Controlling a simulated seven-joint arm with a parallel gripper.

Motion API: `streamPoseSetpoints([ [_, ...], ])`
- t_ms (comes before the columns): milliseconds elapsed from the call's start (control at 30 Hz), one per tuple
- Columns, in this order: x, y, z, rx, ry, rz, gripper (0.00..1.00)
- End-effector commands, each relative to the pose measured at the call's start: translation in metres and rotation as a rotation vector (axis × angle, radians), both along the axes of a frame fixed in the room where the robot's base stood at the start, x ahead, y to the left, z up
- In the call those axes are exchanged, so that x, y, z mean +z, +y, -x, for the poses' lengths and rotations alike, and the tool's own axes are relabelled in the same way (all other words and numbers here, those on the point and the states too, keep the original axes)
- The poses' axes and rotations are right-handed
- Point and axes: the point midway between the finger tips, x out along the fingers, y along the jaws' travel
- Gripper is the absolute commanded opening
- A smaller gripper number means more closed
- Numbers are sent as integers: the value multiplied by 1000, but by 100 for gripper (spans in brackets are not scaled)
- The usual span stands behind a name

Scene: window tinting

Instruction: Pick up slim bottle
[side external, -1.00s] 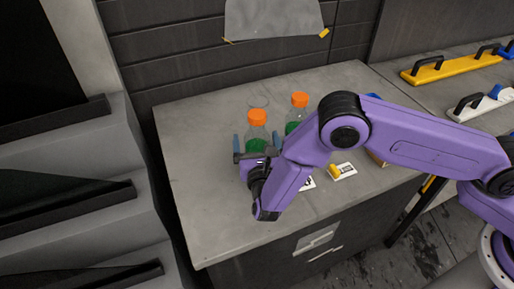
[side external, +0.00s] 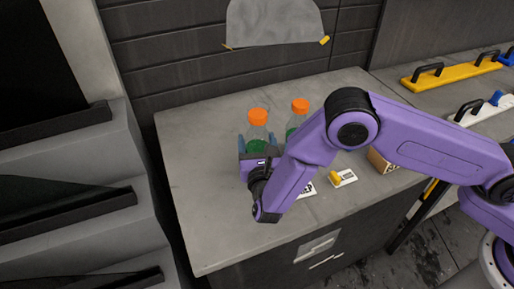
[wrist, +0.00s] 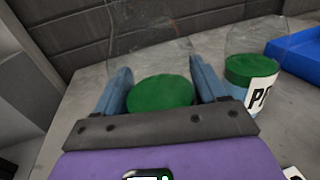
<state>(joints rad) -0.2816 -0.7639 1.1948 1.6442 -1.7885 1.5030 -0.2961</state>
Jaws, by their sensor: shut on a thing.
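A slim clear bottle (side external: 257,132) with an orange cap and green liquid stands upright on the grey counter, at the left of two similar bottles. My gripper (side external: 257,143) is around it, with one blue finger on each side, shut on its body. In the wrist view my gripper (wrist: 160,75) has the bottle's green liquid (wrist: 160,92) between its fingers. The clear upper part of the bottle is faint there. I see no clear gap between the bottle's base and the counter; the gripper hides its lower part.
A second orange-capped bottle (side external: 299,108) with green liquid stands close at right, partly behind my arm; its label shows in the wrist view (wrist: 262,93). A card with a yellow piece (side external: 342,178) and a cardboard box (side external: 382,161) lie further right. The counter's left side (side external: 200,180) is clear.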

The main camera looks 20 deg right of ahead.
Motion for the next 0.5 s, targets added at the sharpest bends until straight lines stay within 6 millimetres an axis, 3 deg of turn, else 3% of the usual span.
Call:
streamPoseSetpoints([
  [333, 67, -23, 40, 2, -3, -3, 33],
  [500, 84, -42, 69, 3, -2, 1, 33],
])
